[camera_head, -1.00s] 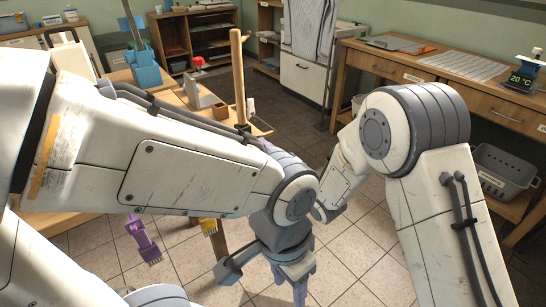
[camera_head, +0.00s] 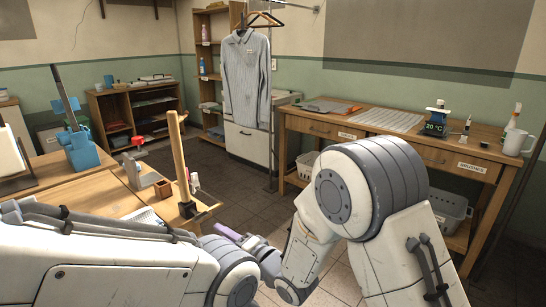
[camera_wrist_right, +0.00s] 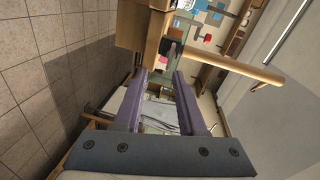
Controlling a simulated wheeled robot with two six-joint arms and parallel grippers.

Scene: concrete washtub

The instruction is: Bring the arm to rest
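My right arm comes in from the right of the head view and bends down and left. Its gripper (camera_head: 230,234) has purple fingers, partly shown, pointing left near the front of the wooden table with the post. In the right wrist view the right gripper (camera_wrist_right: 160,76) has its two fingers apart, with nothing held between them. My left arm crosses the lower left of the head view. Its gripper is out of view.
A wooden table (camera_head: 98,192) with an upright wooden post (camera_head: 180,155) stands left of centre. A grey shirt (camera_head: 246,80) hangs at the back. A long workbench (camera_head: 405,150) lines the right, with a grey crate (camera_head: 449,209) below. Tiled floor shows between.

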